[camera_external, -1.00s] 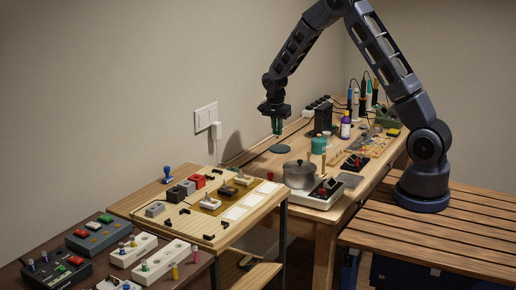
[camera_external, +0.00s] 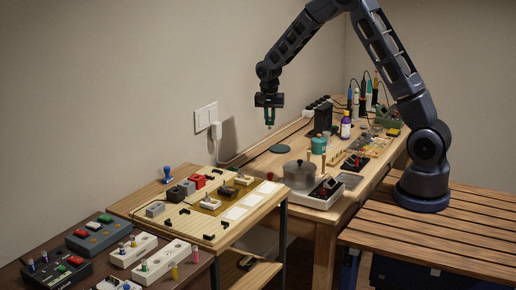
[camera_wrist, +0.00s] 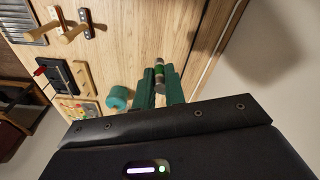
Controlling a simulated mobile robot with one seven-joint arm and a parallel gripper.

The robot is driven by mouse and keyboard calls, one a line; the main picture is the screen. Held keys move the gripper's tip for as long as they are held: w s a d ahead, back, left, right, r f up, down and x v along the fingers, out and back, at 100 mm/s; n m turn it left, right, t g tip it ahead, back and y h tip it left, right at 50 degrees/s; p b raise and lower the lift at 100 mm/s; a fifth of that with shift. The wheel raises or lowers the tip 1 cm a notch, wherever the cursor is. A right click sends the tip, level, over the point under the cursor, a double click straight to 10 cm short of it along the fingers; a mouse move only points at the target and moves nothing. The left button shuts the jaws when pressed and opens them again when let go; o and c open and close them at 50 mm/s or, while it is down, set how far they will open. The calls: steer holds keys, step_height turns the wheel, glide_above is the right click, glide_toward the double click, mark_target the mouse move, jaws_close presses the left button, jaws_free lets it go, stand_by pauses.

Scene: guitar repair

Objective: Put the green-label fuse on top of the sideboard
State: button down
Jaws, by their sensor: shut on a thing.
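My gripper (camera_external: 269,117) hangs pointing down above the far wooden bench, well clear of its top. In the wrist view its green fingers (camera_wrist: 171,88) are shut on the green-label fuse (camera_wrist: 159,73), a small cylinder with metallic ends and a green band. The fuse sticks out past the fingertips; in the external view it is only a tiny tip below them. A dark brown surface (camera_external: 193,276) at the lower left and a light wooden stand (camera_external: 170,222) beside it are in view; I cannot tell for certain which is the sideboard.
The dark brown surface holds several pedals and pale blocks with small coloured cylinders. The light stand holds blocks, switches and white squares. On the bench (camera_external: 258,165) are a metal pot (camera_external: 299,174), a teal jar (camera_external: 318,145) and a purple bottle (camera_external: 346,125). The wall is close behind.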

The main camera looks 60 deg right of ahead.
steer(key=a+f+n, duration=0.3)
steer(key=a+n, duration=0.1)
steer(key=a+f+n, duration=0.4)
steer(key=a+n, duration=0.1)
steer(key=w+a+f+n+t+y, duration=0.1)
steer(key=a+f+n, duration=0.3)
steer(key=a, duration=0.1)
steer(key=shift+w+f+n, duration=0.1)
steer(key=shift+f+n, duration=0.05)
steer(key=shift+n, duration=0.25)
